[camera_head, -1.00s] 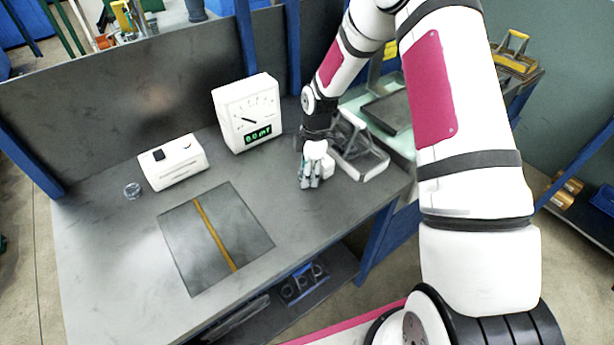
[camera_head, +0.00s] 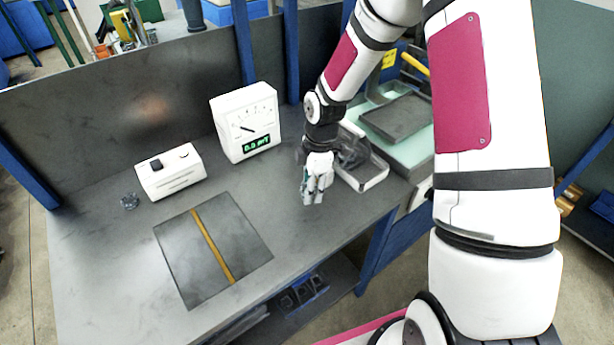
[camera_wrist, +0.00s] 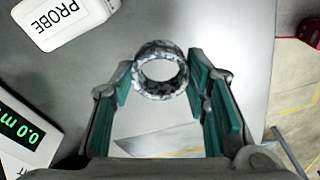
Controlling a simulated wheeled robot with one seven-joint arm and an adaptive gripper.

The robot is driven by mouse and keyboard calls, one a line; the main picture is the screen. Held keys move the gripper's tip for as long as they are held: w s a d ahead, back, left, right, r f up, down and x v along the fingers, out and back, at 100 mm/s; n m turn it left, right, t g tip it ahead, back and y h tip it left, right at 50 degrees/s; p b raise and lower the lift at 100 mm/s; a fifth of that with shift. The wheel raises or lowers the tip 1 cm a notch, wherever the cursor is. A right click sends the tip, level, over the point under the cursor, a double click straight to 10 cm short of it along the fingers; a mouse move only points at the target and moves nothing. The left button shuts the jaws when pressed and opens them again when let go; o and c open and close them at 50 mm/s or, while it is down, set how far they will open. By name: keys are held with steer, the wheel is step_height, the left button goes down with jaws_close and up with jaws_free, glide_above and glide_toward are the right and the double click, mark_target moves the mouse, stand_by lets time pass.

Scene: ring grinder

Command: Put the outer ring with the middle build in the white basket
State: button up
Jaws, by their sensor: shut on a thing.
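A short, wide ring (camera_wrist: 160,70) with a mottled grey surface sits between my fingertips in the wrist view, its open bore facing the camera. My gripper (camera_head: 314,194) is shut on this ring and is over the right part of the bench; its teal finger pads show on both sides in the wrist view. In the head view the ring is too small to make out. A white-rimmed basket (camera_head: 374,184) stands just right of my gripper, partly hidden behind my wrist. Another small grey ring (camera_head: 130,201) lies at the bench's left.
A white gauge (camera_head: 246,122) with a green display and a white probe box (camera_head: 171,172) stand along the back. A dark plate (camera_head: 185,255) with a yellow stripe lies at the front. A grey tray (camera_head: 397,117) is beyond the basket.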

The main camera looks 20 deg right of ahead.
steer(key=s, duration=0.3)
steer(key=s+a, duration=0.1)
steer(key=s, duration=0.2)
steer(key=s+r, duration=0.1)
steer(key=s, duration=0.3)
steer(key=shift+a, duration=0.25)
steer(key=shift+w+m, duration=0.5)
steer(key=shift+m, duration=0.1)
steer(key=w+d+r+m+t+h, duration=0.1)
steer(key=w+r+m, duration=0.3)
steer(key=w+m, duration=1)
steer(key=shift+d+m, duration=0.45)
steer(key=shift+m, duration=0.55)
